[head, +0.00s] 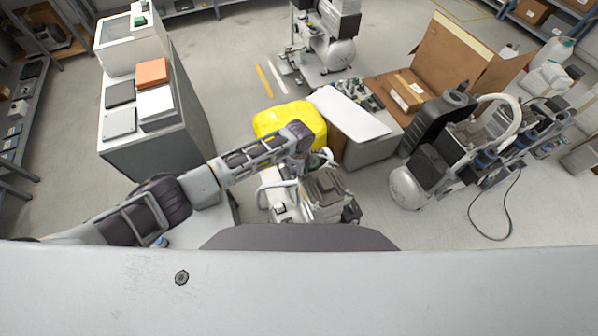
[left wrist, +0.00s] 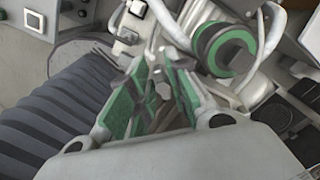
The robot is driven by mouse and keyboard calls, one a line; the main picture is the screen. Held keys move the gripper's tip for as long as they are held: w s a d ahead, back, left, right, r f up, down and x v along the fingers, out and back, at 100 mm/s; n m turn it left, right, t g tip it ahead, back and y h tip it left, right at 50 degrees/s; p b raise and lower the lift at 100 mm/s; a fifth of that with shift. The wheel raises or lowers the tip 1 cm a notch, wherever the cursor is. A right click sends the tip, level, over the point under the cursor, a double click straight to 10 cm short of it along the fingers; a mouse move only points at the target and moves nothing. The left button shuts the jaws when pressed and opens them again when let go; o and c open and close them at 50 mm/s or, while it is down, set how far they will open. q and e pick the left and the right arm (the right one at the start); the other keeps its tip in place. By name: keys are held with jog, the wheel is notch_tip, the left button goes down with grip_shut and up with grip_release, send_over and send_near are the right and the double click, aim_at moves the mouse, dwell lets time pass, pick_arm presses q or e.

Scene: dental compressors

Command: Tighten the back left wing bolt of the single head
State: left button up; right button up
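A compressor (head: 325,190) with a grey ribbed head and light tubes stands low in the middle of the head view, partly behind my own body; I take it for the single head. My left gripper (head: 320,160) is over its far side, small and partly hidden by my wrist. In the left wrist view my left gripper (left wrist: 158,95) has its green-padded fingers apart. A small pale piece (left wrist: 163,90) shows between them, perhaps the wing bolt; I cannot tell whether the fingers touch it. A dark ribbed housing (left wrist: 75,120) is at the left. My right gripper is not in view.
A yellow case (head: 290,120) and a grey box with a white lid (head: 350,110) stand just beyond the compressor. A dark compressor (head: 430,160) with a white tank is at the right. A green-rimmed round part (left wrist: 225,48) is close beside the left fingers.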

pick_arm(q)
notch_tip(320, 180, up, 12)
dwell(0.9)
dwell(0.7)
